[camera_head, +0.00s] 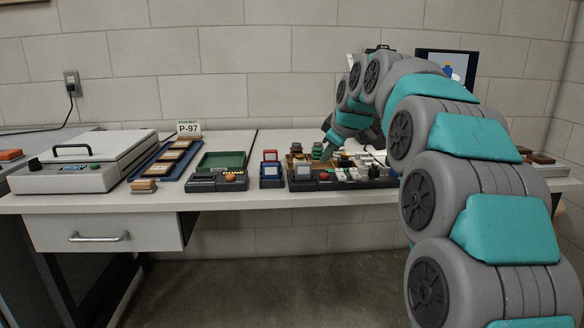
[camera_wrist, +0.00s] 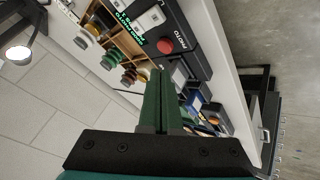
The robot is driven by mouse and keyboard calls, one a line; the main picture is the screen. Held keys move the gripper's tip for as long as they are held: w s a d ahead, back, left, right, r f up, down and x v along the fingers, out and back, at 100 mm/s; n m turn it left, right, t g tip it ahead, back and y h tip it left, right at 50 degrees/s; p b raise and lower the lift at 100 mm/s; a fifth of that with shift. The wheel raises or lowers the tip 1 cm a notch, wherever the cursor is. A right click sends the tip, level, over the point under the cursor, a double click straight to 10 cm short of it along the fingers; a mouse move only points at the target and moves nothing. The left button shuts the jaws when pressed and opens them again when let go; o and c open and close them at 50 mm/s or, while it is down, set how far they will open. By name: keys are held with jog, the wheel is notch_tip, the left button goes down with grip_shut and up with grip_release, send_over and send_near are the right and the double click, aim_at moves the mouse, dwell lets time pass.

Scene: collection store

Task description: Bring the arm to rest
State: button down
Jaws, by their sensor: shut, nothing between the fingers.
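My arm (camera_head: 480,150) rises at the right of the head view and curves over to the table's back. My gripper (camera_head: 326,153) points down at the table, above and behind the black photo unit (camera_head: 345,184). In the wrist view my gripper (camera_wrist: 160,74) has its two green fingers together with nothing between them. The fingertips lie in line with the edge of the photo unit (camera_wrist: 205,48) and its red button (camera_wrist: 166,46). I cannot tell how high they are above it.
A wooden rack (camera_wrist: 121,38) with several round-topped pieces stands close to my fingers. Left on the table (camera_head: 222,203) are a green-lined tray unit (camera_head: 218,182), a blue tray (camera_head: 150,172) and a white lidded machine (camera_head: 85,178). A dark screen (camera_head: 432,57) stands behind my arm.

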jog(key=s+f+m+g, duration=0.3)
jog(key=s+f, duration=0.5)
jog(key=s, duration=0.9)
jog(key=s+f+m+g+h, duration=0.1)
jog(key=s+f+m+g, duration=0.2)
jog(key=s+f, duration=0.6)
jog(key=s+f+m+g, duration=0.4)
jog(key=s+f, duration=0.5)
jog(key=s, duration=1.5)
jog(key=shift+s+f+m+h, duration=0.25)
jog(key=shift+s+m+h, duration=0.05)
jog(key=shift+s+h, duration=0.1)
jog(key=shift+d, duration=0.1)
